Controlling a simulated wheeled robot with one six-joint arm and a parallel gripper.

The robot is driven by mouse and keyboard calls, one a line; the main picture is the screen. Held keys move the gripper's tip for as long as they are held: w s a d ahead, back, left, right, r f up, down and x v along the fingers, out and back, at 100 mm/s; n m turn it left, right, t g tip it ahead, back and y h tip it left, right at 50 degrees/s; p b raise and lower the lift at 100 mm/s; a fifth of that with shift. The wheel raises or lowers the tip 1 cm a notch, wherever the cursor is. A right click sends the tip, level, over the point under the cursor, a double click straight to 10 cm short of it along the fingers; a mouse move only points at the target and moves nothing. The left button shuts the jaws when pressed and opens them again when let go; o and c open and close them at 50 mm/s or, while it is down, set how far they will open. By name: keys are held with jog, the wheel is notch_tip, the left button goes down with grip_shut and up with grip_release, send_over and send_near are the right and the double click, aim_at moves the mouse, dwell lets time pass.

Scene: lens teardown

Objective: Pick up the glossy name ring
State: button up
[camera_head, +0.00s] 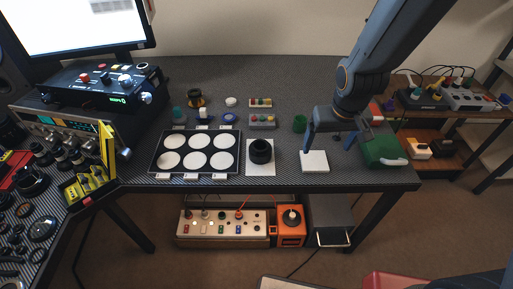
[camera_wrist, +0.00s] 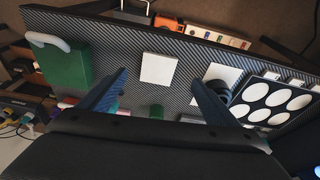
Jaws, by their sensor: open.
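My gripper (camera_head: 331,143) is open and empty above the right part of the bench. Its two fingers also show wide apart in the wrist view (camera_wrist: 160,78), with a white square pad (camera_wrist: 158,69) seen between and beyond them. A black lens barrel (camera_head: 261,151) stands upright on a white sheet (camera_head: 260,171), left of my gripper. In the wrist view the barrel (camera_wrist: 224,91) is partly hidden behind the right-hand finger. I cannot tell the glossy name ring apart with certainty; a ring at the barrel's top is too small to make out.
A black tray (camera_head: 155,165) with several white discs lies left of the barrel. A green box (camera_head: 382,149) with a pale handle stands close right of my gripper. A green cup (camera_head: 299,123) and small coloured parts stand behind. The bench's front edge is near the white pad.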

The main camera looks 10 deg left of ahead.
aim_at(265, 155)
jog(key=a+f+n, duration=0.1)
jog(key=a+f, duration=0.1)
jog(key=a, duration=0.4)
jog(key=w+a+f+n+y+p, duration=0.1)
jog(key=a+f, duration=0.1)
jog(key=a, duration=0.4)
jog(key=w+a+f+n+t+y+p, duration=0.1)
jog(key=a+f, duration=0.1)
jog(key=a, duration=0.4)
jog(key=shift+w+n, duration=0.2)
jog(key=shift+n, duration=0.1)
jog(key=shift+w+p+x, duration=0.15)
jog(key=shift+p+x, duration=0.65)
jog(key=shift+x, duration=1.15)
jog(key=shift+w+p+x, duration=0.15)
jog(key=shift+p+x, duration=0.65)
jog(key=shift+x, duration=1.15)
jog(key=shift+a+r, duration=0.15)
jog(key=shift+a, duration=0.05)
jog(key=c, duration=1.2)
